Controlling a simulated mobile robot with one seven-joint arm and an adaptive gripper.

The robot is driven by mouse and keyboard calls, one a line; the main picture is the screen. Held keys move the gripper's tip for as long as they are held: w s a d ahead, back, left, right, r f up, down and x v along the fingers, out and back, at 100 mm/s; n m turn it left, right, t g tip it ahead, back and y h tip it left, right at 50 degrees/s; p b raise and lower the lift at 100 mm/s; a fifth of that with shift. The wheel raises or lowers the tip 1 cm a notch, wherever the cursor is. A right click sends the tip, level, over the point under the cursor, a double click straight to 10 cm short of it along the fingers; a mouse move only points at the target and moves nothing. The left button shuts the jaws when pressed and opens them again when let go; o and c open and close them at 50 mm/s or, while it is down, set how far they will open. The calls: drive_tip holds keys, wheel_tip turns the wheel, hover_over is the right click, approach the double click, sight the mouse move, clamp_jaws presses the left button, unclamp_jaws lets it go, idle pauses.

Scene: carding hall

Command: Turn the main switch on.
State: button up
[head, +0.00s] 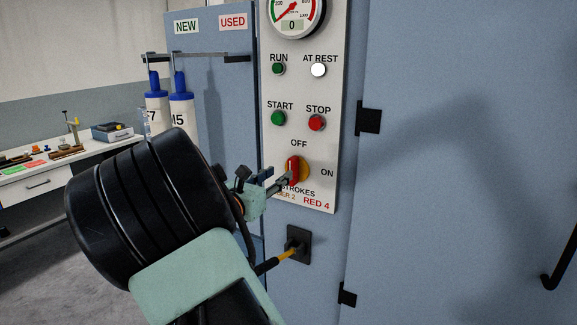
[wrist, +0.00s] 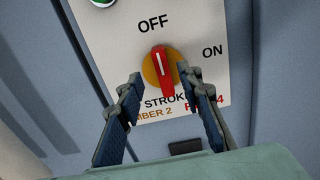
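The main switch (head: 292,170) is a red handle on a round yellow plate, low on the white control panel. It also shows in the wrist view (wrist: 165,75), its white mark pointing up toward the OFF label (wrist: 153,24). The ON label (wrist: 213,51) is to its right. My gripper (wrist: 165,84) is open and empty, with one finger to each side of the handle and a gap between each finger and the handle. In the head view my gripper (head: 277,181) is close in front of the switch and partly covers its lower left.
Above the switch are the green START button (head: 279,118), the red STOP button (head: 317,123), two lamps and a gauge. A black socket (head: 299,244) with a yellow-black plug is below the panel. Blue and white tubes (head: 181,110) hang at left. A workbench (head: 60,165) stands farther left.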

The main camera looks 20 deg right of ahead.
sight(290, 166)
drive_tip(key=p+x, duration=0.1)
drive_tip(key=x, duration=0.6)
drive_tip(key=shift+w+d, duration=0.2)
drive_tip(key=shift+d, duration=0.05)
drive_tip(key=shift+c, duration=0.5)
clamp_jaws()
